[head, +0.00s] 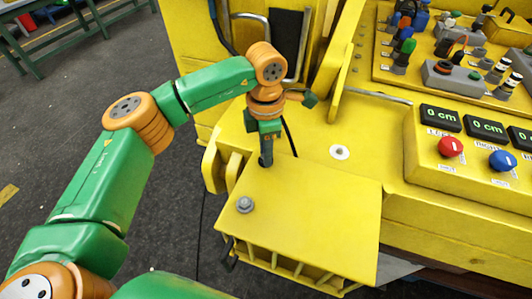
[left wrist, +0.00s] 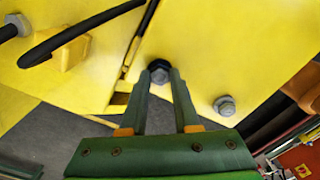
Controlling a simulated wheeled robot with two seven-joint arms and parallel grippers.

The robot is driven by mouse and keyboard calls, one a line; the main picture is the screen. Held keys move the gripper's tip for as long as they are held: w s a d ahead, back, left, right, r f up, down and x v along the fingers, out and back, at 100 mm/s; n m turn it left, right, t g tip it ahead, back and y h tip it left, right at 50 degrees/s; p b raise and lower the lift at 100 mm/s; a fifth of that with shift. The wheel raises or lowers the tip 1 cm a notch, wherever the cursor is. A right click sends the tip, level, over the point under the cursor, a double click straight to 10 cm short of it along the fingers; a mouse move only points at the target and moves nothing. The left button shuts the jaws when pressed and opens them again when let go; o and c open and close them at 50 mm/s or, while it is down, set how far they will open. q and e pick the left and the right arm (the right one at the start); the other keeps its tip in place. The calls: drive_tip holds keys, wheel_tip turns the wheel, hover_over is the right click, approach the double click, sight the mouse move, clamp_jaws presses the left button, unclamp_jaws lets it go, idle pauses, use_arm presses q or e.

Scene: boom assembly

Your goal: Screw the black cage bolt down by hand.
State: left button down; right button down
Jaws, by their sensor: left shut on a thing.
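The black cage bolt (left wrist: 160,69) shows in the left wrist view as a dark hex head between my fingertips, at the edge of a yellow plate. My left gripper (left wrist: 160,72) is shut on it, with one finger on each side. In the head view my left gripper (head: 266,163) points straight down at the back left corner of the yellow plate (head: 315,215), and it hides the bolt there. How deep the bolt sits cannot be told. My right gripper is not in view.
A grey hex bolt (head: 244,204) with a washer sits at the plate's left edge; it also shows in the left wrist view (left wrist: 225,105). Another round fitting (head: 339,152) lies behind the plate. A control box (head: 470,145) with red and blue knobs stands right. A yellow upright (head: 345,50) rises behind.

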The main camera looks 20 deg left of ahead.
use_arm(q)
drive_tip(key=m+b, duration=0.1)
drive_tip(key=m, duration=0.4)
drive_tip(key=shift+w+r, duration=0.1)
drive_tip(key=shift+r, duration=0.05)
drive_tip(key=m, duration=0.6)
drive_tip(key=shift+m, duration=0.4)
drive_tip(key=m, duration=1.2)
drive_tip(key=shift+m, duration=0.3)
drive_tip(key=c, duration=0.6)
unclamp_jaws()
drive_tip(key=shift+c, duration=0.2)
wheel_tip(320, 180, up, 7)
drive_tip(key=shift+r+b, duration=0.1)
drive_tip(key=shift+b, duration=0.35)
